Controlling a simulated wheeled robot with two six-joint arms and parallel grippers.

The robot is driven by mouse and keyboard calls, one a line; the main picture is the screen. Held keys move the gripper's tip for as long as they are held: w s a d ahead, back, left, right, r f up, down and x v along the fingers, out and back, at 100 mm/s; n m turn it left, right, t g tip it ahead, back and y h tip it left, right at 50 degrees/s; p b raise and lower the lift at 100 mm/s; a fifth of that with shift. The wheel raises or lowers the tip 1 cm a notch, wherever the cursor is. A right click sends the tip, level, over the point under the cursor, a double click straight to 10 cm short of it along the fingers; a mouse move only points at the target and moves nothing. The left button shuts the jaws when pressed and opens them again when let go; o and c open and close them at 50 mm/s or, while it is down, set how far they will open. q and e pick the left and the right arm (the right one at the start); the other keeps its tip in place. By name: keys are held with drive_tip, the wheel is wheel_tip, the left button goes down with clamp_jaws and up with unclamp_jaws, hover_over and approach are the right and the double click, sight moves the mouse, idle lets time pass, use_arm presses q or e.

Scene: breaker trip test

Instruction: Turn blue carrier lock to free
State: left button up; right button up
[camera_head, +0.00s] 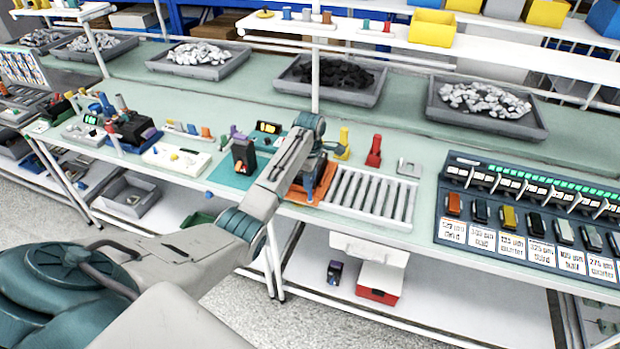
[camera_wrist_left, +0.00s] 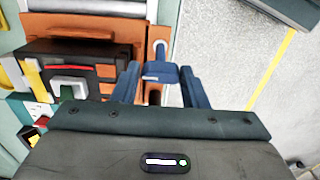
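The blue carrier lock (camera_wrist_left: 160,73) is a short blue bar at the edge of an orange carrier (camera_wrist_left: 123,31), seen in the left wrist view. My left gripper (camera_wrist_left: 160,84) has one blue finger on each side of the bar, and both fingers appear to touch its ends. A black block with a red strip (camera_wrist_left: 68,60) sits on the carrier beside the gripper. In the head view, my left arm reaches over the table to the orange carrier (camera_head: 325,184) and hides most of the lock. My right gripper is not in view.
A roller rack (camera_head: 370,196) lies right of the carrier, with a red piece (camera_head: 374,151) and a yellow piece (camera_head: 343,143) behind it. A breaker panel (camera_head: 530,215) stands further right. A dark device (camera_head: 243,156) stands left of my arm. Grey trays line the back.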

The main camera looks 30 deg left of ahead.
use_arm(q)
drive_tip(key=o, duration=0.3)
drive_tip(key=shift+r, duration=0.1)
drive_tip(key=shift+r+b, duration=0.3)
drive_tip(key=shift+r, duration=0.1)
wheel_tip(320, 180, up, 6)
drive_tip(key=b, duration=0.2)
drive_tip(key=shift+r+b, duration=0.15)
drive_tip(key=shift+b, duration=0.2)
drive_tip(key=shift+r+p, duration=0.85)
drive_tip(key=shift+r, duration=0.95)
drive_tip(key=shift+f, duration=0.1)
